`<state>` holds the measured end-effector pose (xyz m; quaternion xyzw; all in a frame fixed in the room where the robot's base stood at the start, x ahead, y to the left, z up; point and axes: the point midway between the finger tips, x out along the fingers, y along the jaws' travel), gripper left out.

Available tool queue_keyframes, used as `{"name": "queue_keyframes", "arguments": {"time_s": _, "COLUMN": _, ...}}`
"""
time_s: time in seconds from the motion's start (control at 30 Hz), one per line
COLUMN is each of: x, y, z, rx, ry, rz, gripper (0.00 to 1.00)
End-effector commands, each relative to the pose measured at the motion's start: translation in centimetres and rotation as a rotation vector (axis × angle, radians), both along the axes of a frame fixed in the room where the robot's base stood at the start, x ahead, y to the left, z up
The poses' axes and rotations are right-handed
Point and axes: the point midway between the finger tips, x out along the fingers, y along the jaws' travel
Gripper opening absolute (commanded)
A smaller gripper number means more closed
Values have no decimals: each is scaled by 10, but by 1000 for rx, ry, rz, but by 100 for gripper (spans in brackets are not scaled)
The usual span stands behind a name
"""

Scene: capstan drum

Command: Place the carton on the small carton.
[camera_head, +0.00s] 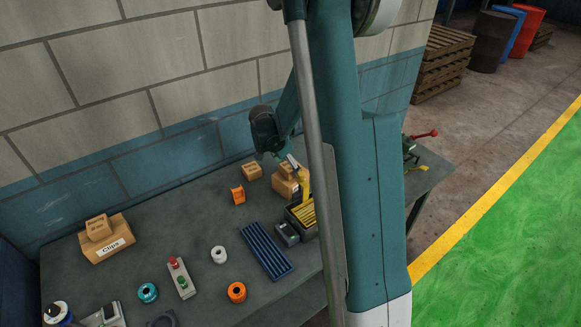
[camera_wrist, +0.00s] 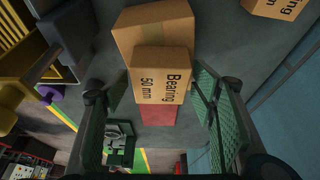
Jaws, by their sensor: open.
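A carton labelled "Bearing 50 mm" (camera_wrist: 160,88) lies between the fingers of my open gripper (camera_wrist: 158,98) in the wrist view. Gaps show on both sides of it. It appears to rest on or against a larger plain carton (camera_wrist: 152,28); I cannot tell which. In the head view this carton group (camera_head: 287,185) is beneath my gripper (camera_head: 291,163), partly hidden by my arm. A small carton (camera_head: 251,170) stands apart to its left, and a similar labelled carton (camera_wrist: 276,7) is at the wrist view's upper right.
A "Clips" carton (camera_head: 108,244) with a small carton (camera_head: 98,227) on top stands at the bench's left. An orange part (camera_head: 238,195), a blue ribbed tray (camera_head: 265,250) and a yellow-filled bin (camera_head: 302,216) are near the carton group. The wall is close behind.

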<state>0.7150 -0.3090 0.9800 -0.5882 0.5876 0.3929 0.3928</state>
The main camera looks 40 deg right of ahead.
Motion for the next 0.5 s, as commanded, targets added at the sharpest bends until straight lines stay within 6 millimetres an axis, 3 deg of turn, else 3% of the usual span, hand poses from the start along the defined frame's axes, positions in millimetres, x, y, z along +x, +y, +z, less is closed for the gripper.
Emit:
{"name": "queue_keyframes", "arguments": {"time_s": 0.27, "x": 0, "y": 3, "z": 10, "rx": 0, "ry": 0, "rz": 0, "gripper": 57}}
{"name": "queue_keyframes", "arguments": {"time_s": 0.5, "x": 0, "y": 13, "z": 34, "rx": 0, "ry": 0, "rz": 0, "gripper": 57}}
